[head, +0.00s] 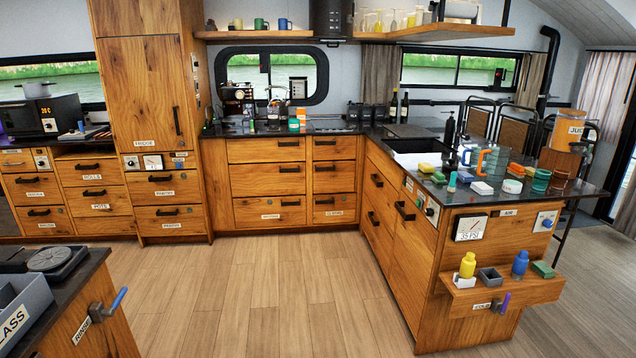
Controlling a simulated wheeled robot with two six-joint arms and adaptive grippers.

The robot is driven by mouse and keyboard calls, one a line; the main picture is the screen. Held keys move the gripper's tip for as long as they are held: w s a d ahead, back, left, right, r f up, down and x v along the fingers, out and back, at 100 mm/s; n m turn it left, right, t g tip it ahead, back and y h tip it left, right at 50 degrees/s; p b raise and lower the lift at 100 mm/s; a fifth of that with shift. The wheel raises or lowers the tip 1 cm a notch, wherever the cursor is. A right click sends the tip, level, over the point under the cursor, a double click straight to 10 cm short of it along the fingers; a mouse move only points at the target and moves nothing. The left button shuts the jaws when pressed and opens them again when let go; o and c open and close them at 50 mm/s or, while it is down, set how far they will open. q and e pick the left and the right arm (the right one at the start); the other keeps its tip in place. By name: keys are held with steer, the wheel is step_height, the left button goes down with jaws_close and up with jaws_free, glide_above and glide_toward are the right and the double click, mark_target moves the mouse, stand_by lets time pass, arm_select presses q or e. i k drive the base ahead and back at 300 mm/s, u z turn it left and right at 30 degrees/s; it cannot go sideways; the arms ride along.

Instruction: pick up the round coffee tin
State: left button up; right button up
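I cannot tell for sure which object is the round coffee tin; no coffee label is readable. Small round containers stand on the right counter: a white one with a green band (512,186) and a teal one (541,181) to its right. Neither of my grippers shows in the head view.
A counter with a grey bin (30,300) stands front left. The wooden floor (270,290) between is clear.

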mark_target(293, 123)
steer(key=z, duration=0.35)
steer(key=i, duration=3.3)
steer(key=u, duration=0.75)
steer(key=i, duration=2.35)
steer(key=u, duration=0.9)
steer(key=i, duration=0.4)
steer(key=u, duration=0.1)
